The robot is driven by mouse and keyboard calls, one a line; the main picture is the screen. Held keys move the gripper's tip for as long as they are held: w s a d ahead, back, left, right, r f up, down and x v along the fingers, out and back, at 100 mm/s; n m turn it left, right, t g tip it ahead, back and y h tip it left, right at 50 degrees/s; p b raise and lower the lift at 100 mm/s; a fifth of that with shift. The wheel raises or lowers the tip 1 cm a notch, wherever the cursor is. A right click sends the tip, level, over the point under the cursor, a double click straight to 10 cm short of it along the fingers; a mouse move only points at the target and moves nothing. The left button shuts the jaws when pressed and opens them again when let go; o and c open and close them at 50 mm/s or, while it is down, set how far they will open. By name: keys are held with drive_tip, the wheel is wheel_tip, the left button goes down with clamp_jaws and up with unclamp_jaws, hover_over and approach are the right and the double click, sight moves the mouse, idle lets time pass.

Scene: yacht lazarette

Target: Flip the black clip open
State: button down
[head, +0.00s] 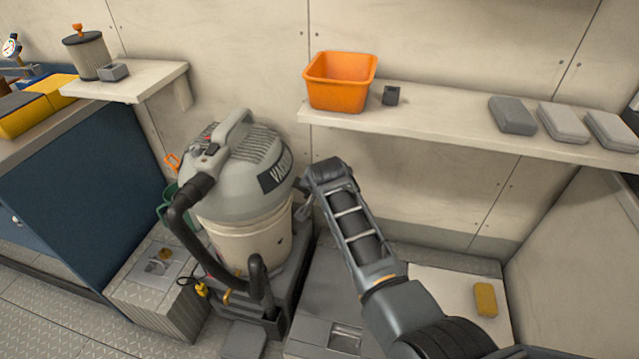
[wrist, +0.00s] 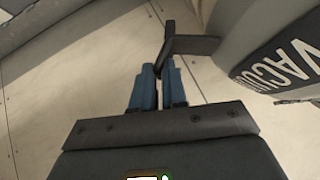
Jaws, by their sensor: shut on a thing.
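The black clip (wrist: 190,45) is a dark bar with an upright end. In the wrist view it sticks out from the side of the grey vacuum (wrist: 250,45), left of its lettering. My gripper (wrist: 160,70) has blue fingers, which are closed together on the clip near its left end. In the head view the vacuum (head: 235,175) stands at the middle left, and the end of my arm is at its right side. There, the arm mostly hides the clip and the fingertips.
A shelf (head: 450,115) above holds an orange bin (head: 340,85), a small dark block (head: 391,95) and several grey cases. The vacuum's black hose (head: 185,225) curves along its left front. A yellow sponge-like block (head: 485,299) lies at lower right. The wall is close behind.

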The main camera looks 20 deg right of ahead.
drive_tip(key=shift+r+g+h, duration=0.15)
drive_tip(key=shift+g+h, duration=0.15)
drive_tip(key=shift+r, duration=0.1)
idle(0.3)
drive_tip(key=c, duration=1.2)
unclamp_jaws()
drive_tip(key=shift+r, duration=0.1)
drive_tip(key=shift+p+v, duration=0.6)
drive_tip(key=shift+v, duration=3.3)
drive_tip(key=shift+a, duration=0.1)
